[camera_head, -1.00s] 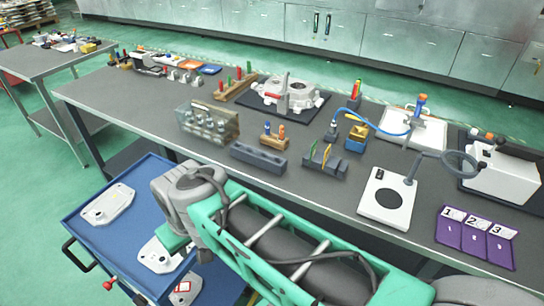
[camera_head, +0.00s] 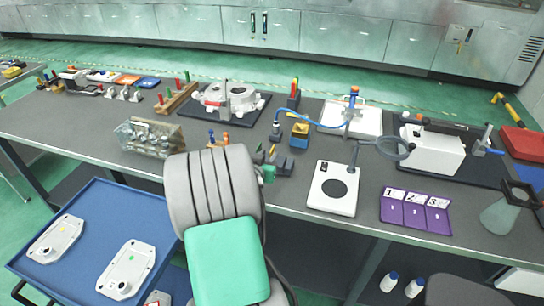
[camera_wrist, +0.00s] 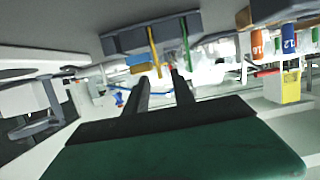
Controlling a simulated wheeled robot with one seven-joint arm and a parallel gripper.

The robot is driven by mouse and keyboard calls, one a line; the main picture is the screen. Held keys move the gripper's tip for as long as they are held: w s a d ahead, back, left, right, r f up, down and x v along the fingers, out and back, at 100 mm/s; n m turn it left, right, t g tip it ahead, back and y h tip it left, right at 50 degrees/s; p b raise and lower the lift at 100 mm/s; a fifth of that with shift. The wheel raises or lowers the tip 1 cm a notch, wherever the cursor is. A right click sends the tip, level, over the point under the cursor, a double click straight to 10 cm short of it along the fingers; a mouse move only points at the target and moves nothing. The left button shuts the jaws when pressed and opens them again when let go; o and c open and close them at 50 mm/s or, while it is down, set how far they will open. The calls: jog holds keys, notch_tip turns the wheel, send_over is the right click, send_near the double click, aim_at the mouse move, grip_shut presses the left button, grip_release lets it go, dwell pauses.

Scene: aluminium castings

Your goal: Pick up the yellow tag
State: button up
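The yellow tag (camera_wrist: 154,46) stands in a slot of the dark grey holder (camera_wrist: 120,41) in the wrist view, which shows the bench upside down. A green tag (camera_wrist: 185,44) stands beside it in the same holder. My gripper (camera_wrist: 160,76) is open and empty, its two dark fingers pointing towards the tags and apart from them. In the head view the holder (camera_head: 284,163) is partly hidden behind my arm, with the yellow tag (camera_head: 272,150) small at its top. My fingers are hidden there.
A blue-and-yellow block (camera_head: 299,135) and a white plate with a black disc (camera_head: 320,203) stand near the holder. The purple numbered mat (camera_head: 415,225) lies right. A blue cart (camera_head: 90,205) stands below.

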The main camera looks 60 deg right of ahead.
aim_at(272, 151)
jog(key=p+x, duration=0.1)
jog(key=x, duration=0.4)
jog(key=shift+d, duration=0.2)
jog(key=shift+a, duration=0.1)
jog(key=shift+c, duration=0.2)
grip_shut()
